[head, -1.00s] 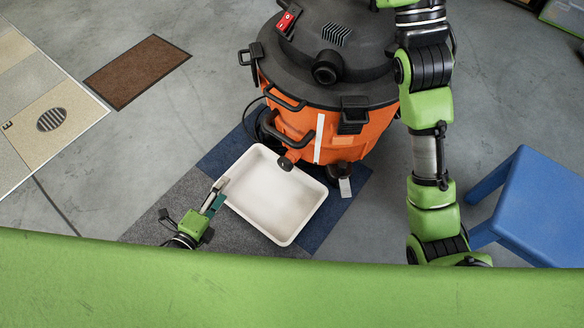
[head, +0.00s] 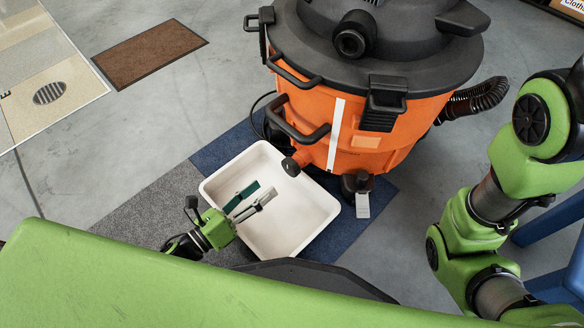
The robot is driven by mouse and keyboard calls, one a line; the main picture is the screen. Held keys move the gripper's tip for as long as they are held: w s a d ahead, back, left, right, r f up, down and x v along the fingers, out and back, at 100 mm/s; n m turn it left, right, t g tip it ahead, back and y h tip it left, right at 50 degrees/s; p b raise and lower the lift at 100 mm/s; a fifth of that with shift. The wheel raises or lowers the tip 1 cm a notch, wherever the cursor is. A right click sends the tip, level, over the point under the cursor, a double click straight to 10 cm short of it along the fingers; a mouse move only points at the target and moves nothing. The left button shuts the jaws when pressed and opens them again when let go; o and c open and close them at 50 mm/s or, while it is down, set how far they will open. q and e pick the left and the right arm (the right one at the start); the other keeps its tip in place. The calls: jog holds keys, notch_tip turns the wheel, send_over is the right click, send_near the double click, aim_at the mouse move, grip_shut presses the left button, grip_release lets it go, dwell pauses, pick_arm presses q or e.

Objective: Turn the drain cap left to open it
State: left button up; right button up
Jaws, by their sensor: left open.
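The drain cap (head: 290,167) is a dark round knob on a short orange spout low on the front of the orange vacuum drum (head: 370,135). It juts over the back edge of a white tray (head: 322,222) on the floor. My left gripper (head: 257,194) is open and empty over the tray, its two fingers pointing up and right toward the cap, with a gap between fingertips and cap. My right arm (head: 500,205) shows at the right, but its gripper is out of view.
The tray rests on grey and blue carpet tiles (head: 155,215). A black hose (head: 475,98) leaves the drum at the right. A blue stool (head: 560,218) stands partly behind my right arm.

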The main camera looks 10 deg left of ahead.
aim_at(287, 170)
pick_arm(q)
jog(key=b+x, duration=0.4)
jog(key=x, duration=0.6)
jog(key=shift+f, duration=0.15)
jog(key=shift+b+x, duration=0.4)
jog(key=shift+x, duration=0.35)
jog(key=c, duration=1.1)
